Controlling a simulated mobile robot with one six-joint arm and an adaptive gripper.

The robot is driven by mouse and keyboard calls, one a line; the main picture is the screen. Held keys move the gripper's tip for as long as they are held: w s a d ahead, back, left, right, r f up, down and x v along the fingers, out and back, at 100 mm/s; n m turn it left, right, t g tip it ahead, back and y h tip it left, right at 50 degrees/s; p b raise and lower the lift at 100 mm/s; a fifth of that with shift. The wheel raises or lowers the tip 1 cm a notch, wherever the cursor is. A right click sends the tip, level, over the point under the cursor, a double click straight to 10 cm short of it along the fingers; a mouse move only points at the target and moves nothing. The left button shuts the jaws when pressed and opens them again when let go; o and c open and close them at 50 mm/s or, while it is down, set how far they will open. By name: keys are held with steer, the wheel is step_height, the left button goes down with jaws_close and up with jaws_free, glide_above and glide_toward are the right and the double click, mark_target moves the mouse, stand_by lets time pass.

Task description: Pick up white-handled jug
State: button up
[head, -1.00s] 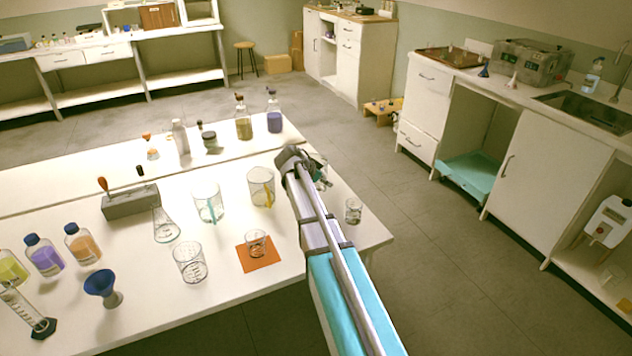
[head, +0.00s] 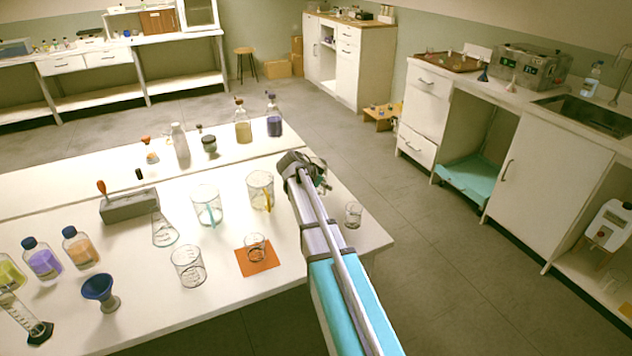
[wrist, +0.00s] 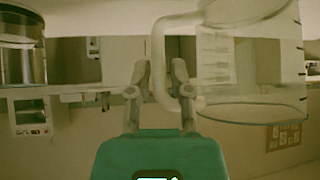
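The white-handled jug (wrist: 250,70) is a clear glass vessel with printed marks, large on the right of the wrist view. Its pale handle (wrist: 158,60) juts out to the left. My gripper (wrist: 160,72) has one finger on each side of the handle. The fingers stand apart, and I see no clear grip on it. In the head view my gripper (head: 318,182) is over the right part of the near bench, and my arm's end hides most of the jug.
On the white bench (head: 140,322), a jug with a yellow handle (head: 260,188) and one with a blue handle (head: 207,206) stand left of my arm. A small beaker (head: 353,215) stands to the right. Another beaker sits on an orange mat (head: 268,268).

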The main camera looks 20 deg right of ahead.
jaws_close()
steer(key=shift+r+p, duration=0.4)
steer(key=shift+r, duration=0.05)
stand_by(0.3)
steer(key=shift+r+p, duration=1.15)
steer(key=shift+p, duration=0.05)
steer(key=s+a+r+p, duration=0.3)
steer(key=s+r+p, duration=0.6)
steer(key=s, duration=0.4)
steer(key=shift+s+a+r+p, duration=0.15)
steer(key=shift+a+r+p, duration=0.05)
steer(key=shift+r+p, duration=0.15)
steer(key=shift+s, duration=0.15)
steer(key=shift+a, duration=0.1)
stand_by(0.7)
